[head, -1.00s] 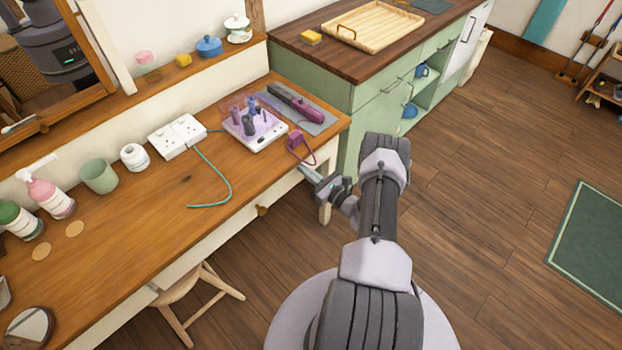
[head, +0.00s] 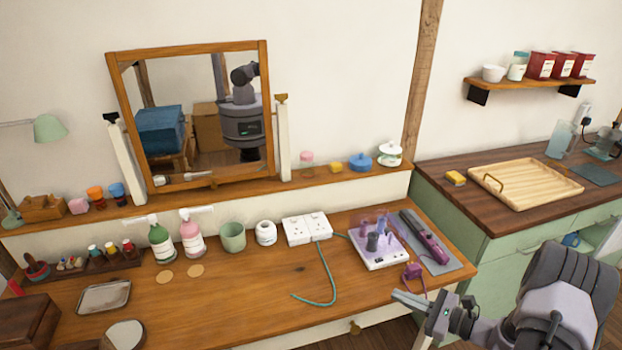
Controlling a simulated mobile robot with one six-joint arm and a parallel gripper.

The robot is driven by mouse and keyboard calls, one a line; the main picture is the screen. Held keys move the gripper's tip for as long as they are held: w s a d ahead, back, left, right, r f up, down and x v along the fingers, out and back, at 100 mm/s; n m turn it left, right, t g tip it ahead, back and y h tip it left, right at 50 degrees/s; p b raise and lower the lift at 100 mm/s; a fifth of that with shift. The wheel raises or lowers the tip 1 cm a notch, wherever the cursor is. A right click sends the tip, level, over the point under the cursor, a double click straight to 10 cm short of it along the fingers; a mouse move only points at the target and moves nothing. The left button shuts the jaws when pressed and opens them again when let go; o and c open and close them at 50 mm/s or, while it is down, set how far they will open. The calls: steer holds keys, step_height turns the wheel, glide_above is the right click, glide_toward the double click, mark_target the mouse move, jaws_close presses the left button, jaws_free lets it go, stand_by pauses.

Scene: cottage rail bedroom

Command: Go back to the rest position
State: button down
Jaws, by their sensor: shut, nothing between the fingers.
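My gripper (head: 402,297) is at the lower right of the head view, at the front right edge of the wooden dressing table (head: 235,298). Its thin fingers are shut with nothing between them and point left. They appear just in front of a purple plug (head: 413,271) whose cord hangs by the table's edge. I cannot tell whether the fingers touch the edge. My arm reaches in from the lower right corner and is bent.
A white-based tray with purple pieces (head: 379,258) and a purple styling tool (head: 424,237) on a grey mat lie behind my gripper. A white socket block (head: 306,228) with a teal cord is left of them. A green cabinet (head: 497,250) stands at right.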

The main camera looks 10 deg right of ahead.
steer(key=s+a+r+n+g, duration=0.2)
steer(key=a+r+n+g, duration=0.35)
steer(key=a+r, duration=0.4)
steer(key=s+a+r+n+g, duration=0.35)
steer(key=a+r+n, duration=0.25)
steer(key=a+r, duration=0.3)
steer(key=s+a+r+n+t+h, duration=0.1)
steer(key=s+a+r+n+h, duration=0.3)
steer(key=s, duration=0.3)
steer(key=s+a+r+n+h, duration=0.3)
steer(key=s+a+r+n, duration=0.1)
steer(key=s+n, duration=0.2)
steer(key=shift+s+t+h, duration=0.4)
steer(key=shift+s, duration=0.5)
